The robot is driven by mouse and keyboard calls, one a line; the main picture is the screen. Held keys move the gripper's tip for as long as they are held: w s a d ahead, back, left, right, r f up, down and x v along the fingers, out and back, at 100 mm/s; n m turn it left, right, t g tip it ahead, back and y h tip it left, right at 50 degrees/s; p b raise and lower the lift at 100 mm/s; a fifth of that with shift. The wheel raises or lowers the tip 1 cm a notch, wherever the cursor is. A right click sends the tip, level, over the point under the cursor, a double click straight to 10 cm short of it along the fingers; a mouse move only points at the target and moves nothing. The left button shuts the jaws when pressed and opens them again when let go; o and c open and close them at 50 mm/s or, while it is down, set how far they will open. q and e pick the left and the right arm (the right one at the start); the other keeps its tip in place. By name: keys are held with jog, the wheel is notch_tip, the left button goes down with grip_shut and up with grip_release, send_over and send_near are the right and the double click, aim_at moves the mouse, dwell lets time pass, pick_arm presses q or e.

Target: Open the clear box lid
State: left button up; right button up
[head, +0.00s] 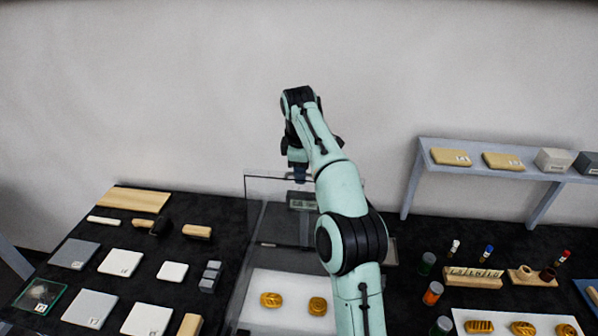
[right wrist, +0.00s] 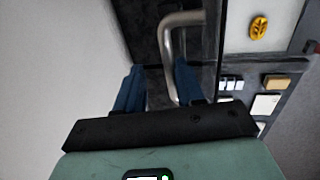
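The clear box (head: 243,290) stands mid-table, with a white board and gold fragments (head: 271,300) inside. A clear panel (head: 275,215), which looks like its lid, stands steeply up at the back; my arm hides its right part. My right gripper (head: 298,178) is at this panel's top edge, fingers down. In the right wrist view a bent metal handle (right wrist: 174,45) reaches between the two blue fingers of my right gripper (right wrist: 158,85). The fingers are apart, and the handle is close to the right-hand one. I cannot tell whether they touch. My left gripper is out of view.
Grey and white blocks (head: 120,262) and tools lie on the dark table at left. At right are several small bottles (head: 433,293), a wooden rack (head: 472,278) and another white board (head: 500,318) with gold pieces. A raised shelf (head: 500,150) stands at back right, near a plain wall.

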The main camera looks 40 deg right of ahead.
jog(key=shift+w+d+f, duration=0.2)
jog(key=shift+d+f, duration=0.05)
jog(key=shift+d, duration=0.15)
jog(key=shift+s+a, duration=0.1)
jog(key=shift+a, duration=0.15)
